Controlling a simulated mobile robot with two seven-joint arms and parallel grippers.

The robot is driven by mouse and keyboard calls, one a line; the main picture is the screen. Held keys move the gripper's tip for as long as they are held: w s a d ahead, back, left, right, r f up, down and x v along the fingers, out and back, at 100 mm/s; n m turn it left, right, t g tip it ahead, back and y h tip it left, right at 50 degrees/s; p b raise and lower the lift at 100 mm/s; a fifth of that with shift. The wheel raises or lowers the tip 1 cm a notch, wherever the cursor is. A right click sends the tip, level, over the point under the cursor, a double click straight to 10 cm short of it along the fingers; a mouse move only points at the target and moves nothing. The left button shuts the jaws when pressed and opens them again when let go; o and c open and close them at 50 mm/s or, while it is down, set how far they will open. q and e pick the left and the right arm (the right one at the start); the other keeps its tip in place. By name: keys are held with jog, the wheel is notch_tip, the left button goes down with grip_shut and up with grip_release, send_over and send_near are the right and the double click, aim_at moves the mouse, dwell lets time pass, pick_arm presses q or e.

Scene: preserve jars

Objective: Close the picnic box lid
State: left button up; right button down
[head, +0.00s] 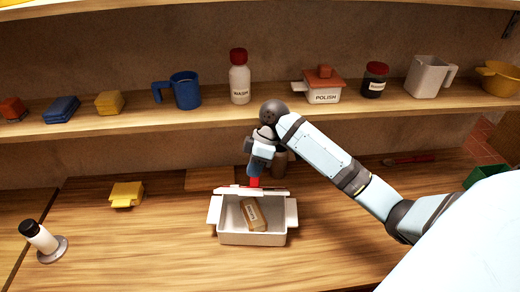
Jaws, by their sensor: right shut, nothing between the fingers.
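The picnic box (252,238) is a white open tub with side handles, on the wooden table at the centre. Its lid (225,190) is raised at the back edge and shows as a thin pale strip. A brown labelled block (253,214) lies inside the box. My left gripper is not in view.
A wooden board (209,178) lies behind the box. A shelf (220,117) above holds a blue mug (185,91), jars and a pot. The table's front is clear.

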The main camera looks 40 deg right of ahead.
aim_at(250, 192)
jog(key=shift+s+a+f, duration=0.65)
jog(key=shift+s+f, duration=0.25)
jog(key=shift+f, duration=0.1)
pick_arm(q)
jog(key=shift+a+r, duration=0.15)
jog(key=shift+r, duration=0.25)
pick_arm(e)
jog(key=shift+a+f, duration=0.1)
jog(key=shift+f, duration=0.05)
jog(key=shift+s, duration=0.1)
